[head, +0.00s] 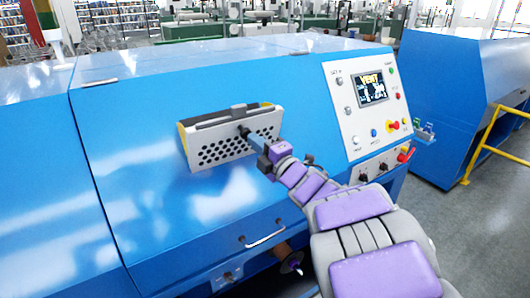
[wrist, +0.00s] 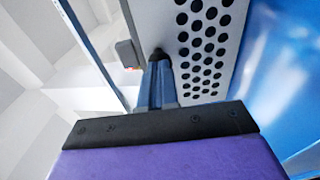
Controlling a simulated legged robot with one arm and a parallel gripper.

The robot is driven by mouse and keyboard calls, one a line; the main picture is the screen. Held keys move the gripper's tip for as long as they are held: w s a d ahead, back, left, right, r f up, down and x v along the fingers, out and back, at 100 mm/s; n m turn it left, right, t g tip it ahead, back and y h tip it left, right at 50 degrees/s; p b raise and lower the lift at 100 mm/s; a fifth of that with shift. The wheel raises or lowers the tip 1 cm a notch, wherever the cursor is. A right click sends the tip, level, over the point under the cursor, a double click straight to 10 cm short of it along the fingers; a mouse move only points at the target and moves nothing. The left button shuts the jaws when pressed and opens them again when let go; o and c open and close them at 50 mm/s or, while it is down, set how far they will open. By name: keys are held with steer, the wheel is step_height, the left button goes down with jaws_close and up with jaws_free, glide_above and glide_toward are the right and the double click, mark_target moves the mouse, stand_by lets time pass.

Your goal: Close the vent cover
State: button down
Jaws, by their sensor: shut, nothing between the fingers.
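The vent cover (head: 222,150) is a light grey panel with rows of round holes, on the sloped front of the blue machine. A dark slot and a dark block (head: 240,110) show along its top edge. Its left edge is yellow. In the wrist view the perforated cover (wrist: 228,45) fills the upper middle and right. My gripper (head: 243,131) is shut and empty, its tip at the upper right part of the cover. In the wrist view the gripper tip (wrist: 160,52) is beside the cover's edge, close to it. I cannot tell whether they touch.
A control panel (head: 360,112) with a screen reading VENT, buttons and knobs is right of the cover. A handle (head: 265,236) is below. Another blue machine (head: 460,90) and a yellow rail (head: 490,145) stand at the right. Grey floor is clear at the lower right.

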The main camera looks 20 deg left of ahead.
mark_target(243, 115)
steer(key=shift+w+a, duration=0.25)
steer(key=shift+a, duration=0.1)
steer(key=shift+r, duration=0.1)
